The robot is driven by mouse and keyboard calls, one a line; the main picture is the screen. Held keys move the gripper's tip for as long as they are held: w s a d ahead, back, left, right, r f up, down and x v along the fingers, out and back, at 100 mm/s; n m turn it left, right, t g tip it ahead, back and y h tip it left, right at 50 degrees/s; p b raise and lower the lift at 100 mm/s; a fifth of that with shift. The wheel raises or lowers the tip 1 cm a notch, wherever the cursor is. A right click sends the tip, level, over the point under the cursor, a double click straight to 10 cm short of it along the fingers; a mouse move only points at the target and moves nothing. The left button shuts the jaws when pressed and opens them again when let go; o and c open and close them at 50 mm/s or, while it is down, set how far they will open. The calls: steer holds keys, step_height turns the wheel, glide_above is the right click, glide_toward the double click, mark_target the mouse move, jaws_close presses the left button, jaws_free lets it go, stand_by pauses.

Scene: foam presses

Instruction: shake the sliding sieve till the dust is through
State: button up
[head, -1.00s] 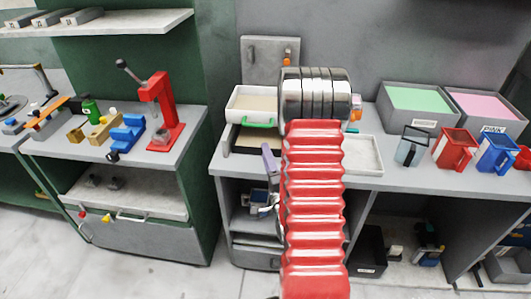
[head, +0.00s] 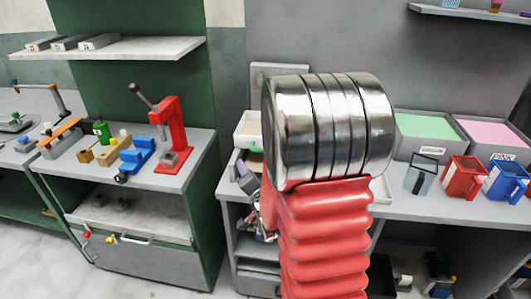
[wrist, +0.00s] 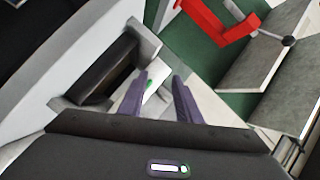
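The sliding sieve looks to be the white-walled tray (head: 246,126) on the grey bench in the head view. My gripper (head: 247,180) shows in the head view only as a bit of purple finger, left of my arm and below the tray. In the wrist view my gripper (wrist: 160,78) has its two purple fingers apart. A white surface with a small green bit (wrist: 149,84) shows between and beyond them; I cannot tell whether they touch it.
A red lever press (head: 172,135) and blue block (head: 137,155) stand on the left bench. Bins with green foam (head: 427,127) and pink foam (head: 490,132) stand at right, behind a grey jug (head: 421,175), a red jug (head: 461,178) and a blue jug (head: 504,181). A dark opening (wrist: 108,72) shows in the wrist view.

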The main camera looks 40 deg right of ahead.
steer(key=s+a+r+n+g+y, duration=0.2)
steer(key=s+a+r+n+g, duration=0.15)
steer(key=a, duration=0.35)
steer(key=s+a+r+n+g+y, duration=0.1)
steer(key=s+a+r+n+g, duration=0.15)
steer(key=s+a+n, duration=0.35)
steer(key=s+a+r+n+g+y, duration=0.1)
steer(key=s+a+n, duration=0.2)
steer(key=s+a, duration=0.2)
steer(key=s+a+r+n+g+y, duration=0.1)
steer(key=s+a+r+n+g, duration=0.1)
steer(key=s+a, duration=0.4)
steer(key=s+n, duration=0.1)
steer(key=s, duration=0.2)
steer(key=shift+s+a+r+g, duration=0.2)
steer(key=shift+s+g, duration=0.1)
steer(key=shift+s, duration=0.05)
steer(key=shift+s, duration=0.1)
